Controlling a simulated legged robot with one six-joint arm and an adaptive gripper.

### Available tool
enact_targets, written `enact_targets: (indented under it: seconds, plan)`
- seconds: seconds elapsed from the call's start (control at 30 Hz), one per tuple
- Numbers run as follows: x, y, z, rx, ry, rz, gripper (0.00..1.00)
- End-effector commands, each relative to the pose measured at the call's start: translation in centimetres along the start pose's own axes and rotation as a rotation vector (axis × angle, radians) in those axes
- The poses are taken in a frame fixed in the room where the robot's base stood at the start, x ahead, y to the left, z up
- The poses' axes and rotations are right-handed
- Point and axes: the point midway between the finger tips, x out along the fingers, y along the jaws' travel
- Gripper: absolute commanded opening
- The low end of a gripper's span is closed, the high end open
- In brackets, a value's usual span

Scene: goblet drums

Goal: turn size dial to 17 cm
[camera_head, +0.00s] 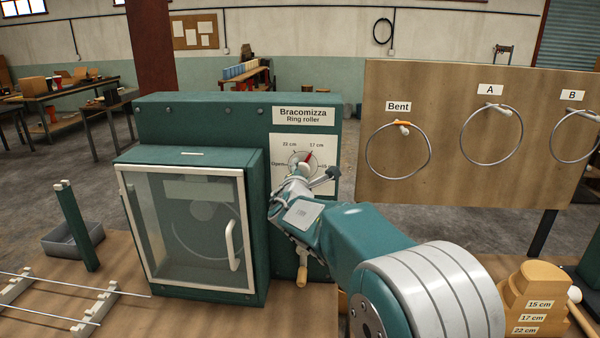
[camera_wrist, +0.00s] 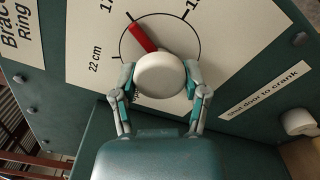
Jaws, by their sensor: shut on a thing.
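The size dial is a round white knob (camera_wrist: 160,75) with a red pointer (camera_wrist: 141,37), on a white scale plate marked 22 cm, 17 cm and more. My gripper (camera_wrist: 160,72) is shut on the knob, one finger on each side. In the wrist view the pointer slants up and left, near the tick by the partly cut-off 17 label. In the head view the red pointer (camera_head: 308,157) leans up and right towards "17 cm"; my gripper (camera_head: 303,171) covers the lower part of the dial.
The green ring roller (camera_head: 200,120) has a closed glass door with a white handle (camera_head: 234,245). A board (camera_head: 450,190) with hanging rings stands at right. Wooden formers (camera_head: 535,295) sit at the front right.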

Motion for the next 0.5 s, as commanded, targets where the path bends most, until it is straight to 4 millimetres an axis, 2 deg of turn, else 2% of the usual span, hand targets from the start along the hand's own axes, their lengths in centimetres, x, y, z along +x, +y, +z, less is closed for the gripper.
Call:
enact_targets:
  seconds: [0.43,0.47,0.5]
  plan:
    - [0.03,-0.30,-0.16,0.007,0.003,-0.005,0.11]
    - [0.03,-0.30,-0.16,0.007,0.003,-0.005,0.72]
    - [0.03,-0.29,-0.16,0.007,0.003,-0.005,0.90]
